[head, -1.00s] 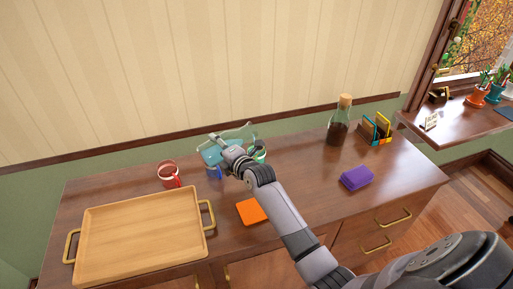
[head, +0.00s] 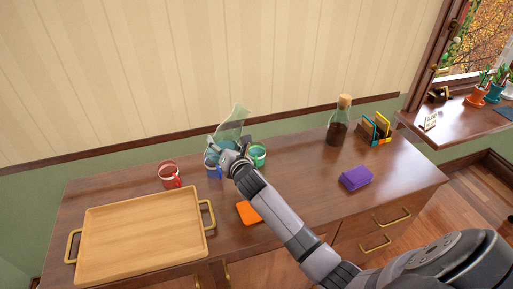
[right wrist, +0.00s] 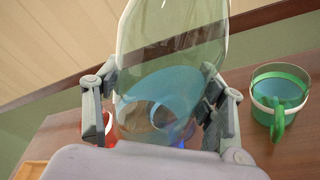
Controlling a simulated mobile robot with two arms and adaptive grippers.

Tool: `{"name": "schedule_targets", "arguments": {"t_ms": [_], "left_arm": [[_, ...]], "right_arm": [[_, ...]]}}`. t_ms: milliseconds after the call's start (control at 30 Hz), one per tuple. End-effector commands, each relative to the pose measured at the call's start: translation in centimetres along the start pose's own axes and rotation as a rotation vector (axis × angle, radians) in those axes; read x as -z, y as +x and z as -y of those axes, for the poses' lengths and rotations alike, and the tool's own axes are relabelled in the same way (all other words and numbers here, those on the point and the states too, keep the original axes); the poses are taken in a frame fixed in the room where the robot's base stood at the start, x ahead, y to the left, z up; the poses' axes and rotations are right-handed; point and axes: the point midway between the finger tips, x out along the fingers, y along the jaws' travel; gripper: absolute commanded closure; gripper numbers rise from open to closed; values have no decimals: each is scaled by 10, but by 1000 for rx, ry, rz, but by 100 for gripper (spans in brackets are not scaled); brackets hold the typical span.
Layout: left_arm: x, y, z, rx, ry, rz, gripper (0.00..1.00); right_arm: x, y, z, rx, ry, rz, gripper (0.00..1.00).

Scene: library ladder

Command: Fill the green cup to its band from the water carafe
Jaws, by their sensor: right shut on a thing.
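My right gripper (head: 229,157) is shut on the clear glass carafe (head: 236,123), which stands nearly upright with a slight tilt in the head view. The carafe (right wrist: 175,50) fills the middle of the right wrist view, with blue water low in it. The green cup (head: 258,158) stands upright on the counter just right of the gripper. In the right wrist view the green cup (right wrist: 279,92) holds blue water and has a pale band; the exact level against the band is hard to tell. My left gripper is not in view.
A blue cup (head: 212,171) stands close left of the gripper, partly hidden. A red cup (head: 168,173) and a wooden tray (head: 143,238) are further left. An orange block (head: 248,212) lies in front; a purple block (head: 356,178) and corked bottle (head: 338,128) stand right.

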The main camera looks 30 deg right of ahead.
Motion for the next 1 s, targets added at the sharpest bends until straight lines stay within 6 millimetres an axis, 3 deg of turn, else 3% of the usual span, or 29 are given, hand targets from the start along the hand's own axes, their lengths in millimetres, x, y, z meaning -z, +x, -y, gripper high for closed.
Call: {"name": "schedule_targets", "arguments": {"t_ms": [467, 767, 1000], "left_arm": [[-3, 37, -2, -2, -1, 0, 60], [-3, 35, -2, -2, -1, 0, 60], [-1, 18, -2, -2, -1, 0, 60]], "right_arm": [[1, 4, 10, -4, -466, 131, 96], [-14, 2, 6, -1, -636, 178, 96], [-28, 0, -4, -1, -650, 181, 96]]}}
